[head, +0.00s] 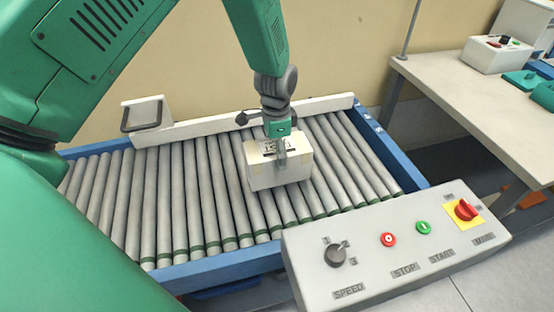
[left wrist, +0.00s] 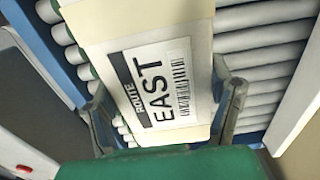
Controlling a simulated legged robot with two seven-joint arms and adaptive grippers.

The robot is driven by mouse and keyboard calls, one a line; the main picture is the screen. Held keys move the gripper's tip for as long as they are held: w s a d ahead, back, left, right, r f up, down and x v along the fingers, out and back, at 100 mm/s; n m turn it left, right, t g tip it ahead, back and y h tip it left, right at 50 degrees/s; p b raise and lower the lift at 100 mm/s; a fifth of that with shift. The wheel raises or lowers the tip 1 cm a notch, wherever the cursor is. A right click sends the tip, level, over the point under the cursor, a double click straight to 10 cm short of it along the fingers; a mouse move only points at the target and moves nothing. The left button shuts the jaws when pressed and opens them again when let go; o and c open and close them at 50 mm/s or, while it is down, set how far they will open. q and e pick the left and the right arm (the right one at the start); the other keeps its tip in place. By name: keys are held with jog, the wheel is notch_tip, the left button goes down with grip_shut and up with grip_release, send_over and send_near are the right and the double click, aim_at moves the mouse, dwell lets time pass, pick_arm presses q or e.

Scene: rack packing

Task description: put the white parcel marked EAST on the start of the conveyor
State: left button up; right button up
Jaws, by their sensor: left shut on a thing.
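The white parcel (head: 260,172) is at the right part of the roller conveyor (head: 150,200) in the head view. Its label (left wrist: 160,90) reads ROUTE EAST with a barcode in the left wrist view. My left gripper (head: 281,150) reaches down from above and is shut on the parcel, with one finger on each side of it in the left wrist view (left wrist: 165,105). The parcel is on or just above the rollers; I cannot tell whether it touches them. My right gripper is not in view.
A grey control box (head: 400,245) with a speed knob, stop and start buttons and a red main switch stands at the conveyor's front right. A white guide rail (head: 200,128) runs along the back. A table (head: 480,110) stands at the right. Rollers left of the parcel are clear.

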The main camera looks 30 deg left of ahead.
pick_arm(q)
jog(key=f, duration=0.1)
jog(key=a+f, duration=0.1)
jog(key=f, duration=0.1)
jog(key=shift+a+f, duration=0.2)
jog(key=shift+f, duration=0.1)
jog(key=shift+s, duration=0.1)
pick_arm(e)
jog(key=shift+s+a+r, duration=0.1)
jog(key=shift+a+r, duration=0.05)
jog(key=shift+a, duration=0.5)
pick_arm(q)
jog(key=o, duration=1.6)
jog(key=shift+d, duration=0.5)
jog(key=shift+a+r, duration=0.1)
jog(key=shift+r, duration=0.45)
notch_tip(320, 180, up, 10)
jog(key=shift+r, duration=0.55)
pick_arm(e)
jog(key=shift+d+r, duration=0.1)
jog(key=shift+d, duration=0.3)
